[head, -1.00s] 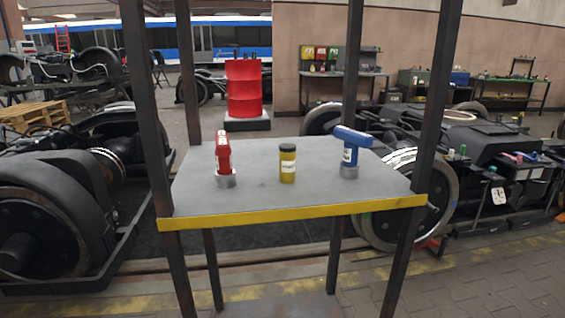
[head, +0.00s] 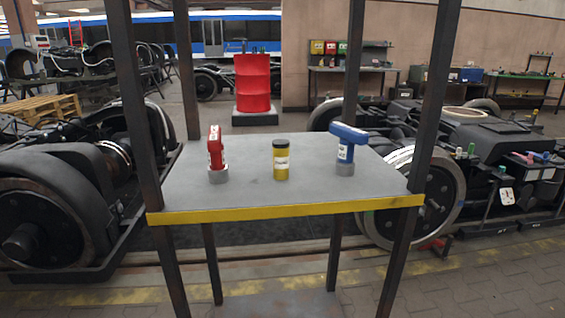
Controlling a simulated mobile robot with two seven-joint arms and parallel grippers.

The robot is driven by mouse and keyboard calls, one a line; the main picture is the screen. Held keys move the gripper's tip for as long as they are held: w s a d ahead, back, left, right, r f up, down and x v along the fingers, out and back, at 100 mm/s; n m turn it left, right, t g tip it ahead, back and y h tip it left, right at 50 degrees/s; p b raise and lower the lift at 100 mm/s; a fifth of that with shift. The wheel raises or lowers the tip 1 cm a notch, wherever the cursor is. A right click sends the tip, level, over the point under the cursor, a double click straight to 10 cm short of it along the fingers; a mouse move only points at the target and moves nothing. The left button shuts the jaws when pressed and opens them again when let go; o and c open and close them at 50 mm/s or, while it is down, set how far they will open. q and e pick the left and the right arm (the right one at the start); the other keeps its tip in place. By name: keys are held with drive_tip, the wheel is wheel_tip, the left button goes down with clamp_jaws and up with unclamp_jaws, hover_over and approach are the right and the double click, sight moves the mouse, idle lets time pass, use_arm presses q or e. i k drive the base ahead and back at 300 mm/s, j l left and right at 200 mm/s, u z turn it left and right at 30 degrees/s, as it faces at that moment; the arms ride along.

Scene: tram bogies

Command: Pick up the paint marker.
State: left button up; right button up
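A short yellow cylinder with a black cap and a white label, which looks like the paint marker (head: 281,162), stands upright near the middle of a grey shelf (head: 250,197). To its left stands a red hand tool (head: 215,150) on a grey round base. To its right stands a blue hand tool (head: 346,146) on a similar base. All three stand apart from one another. The label's text is too small to read. Neither of my grippers shows in the head view.
The shelf has a yellow front edge (head: 290,211) and dark posts at its corners, including the front left post (head: 134,110) and front right post (head: 433,100). Wheeled bogies stand at left (head: 60,200) and right (head: 480,150). A red drum (head: 252,84) stands behind.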

sight(281, 147)
drive_tip(key=i+l+u, duration=0.15)
drive_tip(key=i+u, duration=0.3)
drive_tip(key=i+l+u, duration=0.25)
drive_tip(key=u, duration=0.15)
drive_tip(key=i+l+u, duration=0.25)
drive_tip(key=u, duration=0.2)
drive_tip(key=l, duration=0.1)
